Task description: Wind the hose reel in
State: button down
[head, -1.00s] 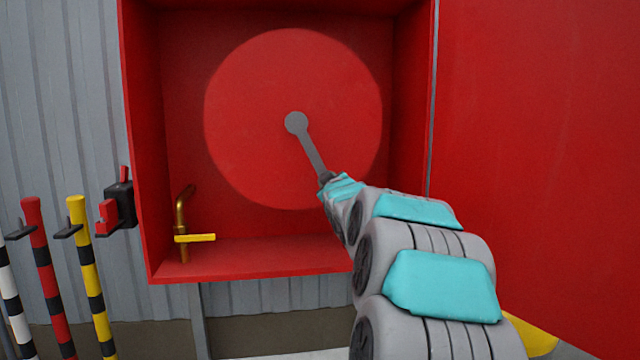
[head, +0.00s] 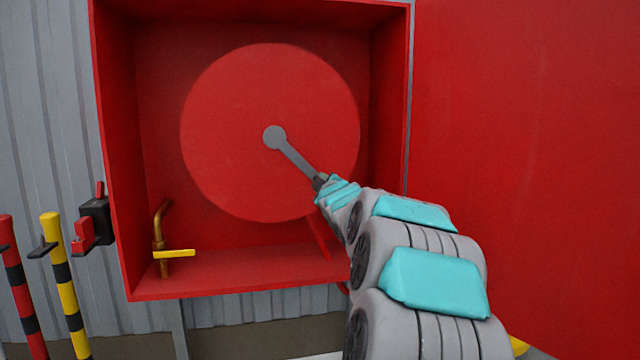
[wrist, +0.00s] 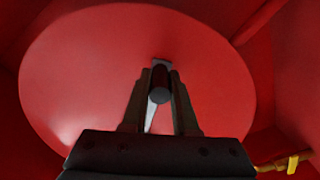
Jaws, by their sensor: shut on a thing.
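The hose reel (head: 225,120) is a large red disc inside an open red cabinet. A grey crank arm (head: 296,158) runs from the round grey hub (head: 274,137) down and right to my gripper (head: 321,182). In the wrist view, the crank's dark cylindrical handle (wrist: 160,92) sits between the two fingers of my gripper (wrist: 160,78), which are shut on it. The red reel face (wrist: 80,75) fills the view behind. My arm covers the lower right of the cabinet in the head view. I cannot make out the hose itself.
A brass pipe with a yellow lever (head: 174,254) stands at the cabinet's lower left. The open red door (head: 520,150) is on the right. A black and red box (head: 93,225) and striped poles (head: 66,280) stand left. A slanted red bar (head: 318,237) shows below the reel.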

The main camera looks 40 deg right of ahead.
jog(key=c, duration=0.7)
grip_release()
jog(key=shift+a, duration=0.1)
jog(key=shift+b+v, duration=0.4)
jog(key=shift+v, duration=3.45)
